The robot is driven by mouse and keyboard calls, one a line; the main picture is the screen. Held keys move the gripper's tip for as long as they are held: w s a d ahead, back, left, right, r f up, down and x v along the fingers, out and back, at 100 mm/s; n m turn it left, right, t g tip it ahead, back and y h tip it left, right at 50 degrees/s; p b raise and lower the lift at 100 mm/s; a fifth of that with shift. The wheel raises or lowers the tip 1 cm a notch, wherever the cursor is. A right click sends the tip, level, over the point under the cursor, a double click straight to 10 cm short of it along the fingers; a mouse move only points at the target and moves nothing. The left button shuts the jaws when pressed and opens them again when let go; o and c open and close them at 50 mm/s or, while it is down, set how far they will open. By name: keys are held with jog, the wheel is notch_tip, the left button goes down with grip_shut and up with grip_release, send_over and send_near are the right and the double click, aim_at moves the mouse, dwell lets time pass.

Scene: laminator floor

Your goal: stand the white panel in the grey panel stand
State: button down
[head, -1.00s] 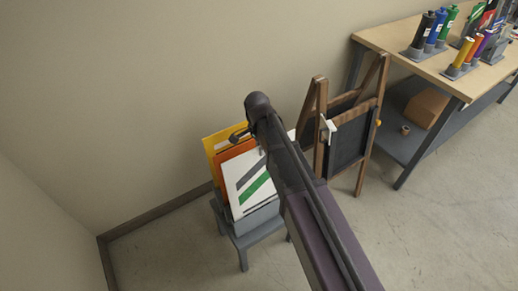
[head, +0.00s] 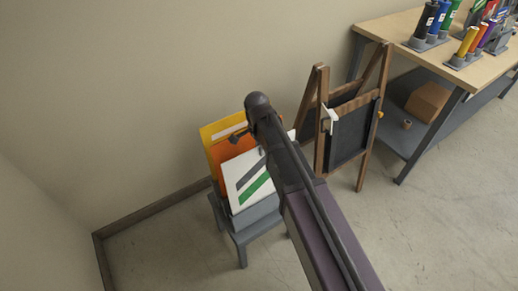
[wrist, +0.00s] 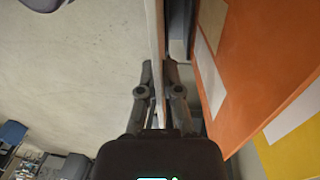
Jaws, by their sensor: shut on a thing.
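The white panel (head: 236,172), with a grey and a green stripe, stands tilted in front of an orange panel at the grey panel stand (head: 256,216). My gripper (wrist: 159,68) is shut on the white panel, which shows nearly edge-on in the wrist view (wrist: 155,25) between the two fingers. In the head view my arm hides the gripper's fingers and the panel's right side. The panel's lower edge is at the stand's front, but I cannot tell whether it sits in a slot.
The orange panel (wrist: 245,60) and a yellow panel (wrist: 295,150) are close to my gripper's right in the wrist view. A wooden easel (head: 319,130) with a dark board stands right of my arm. A workbench (head: 395,35) is at the far right. The wall is behind.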

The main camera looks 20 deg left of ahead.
jog(key=shift+f, duration=0.35)
jog(key=c, duration=0.7)
grip_release()
jog(key=shift+r, duration=0.15)
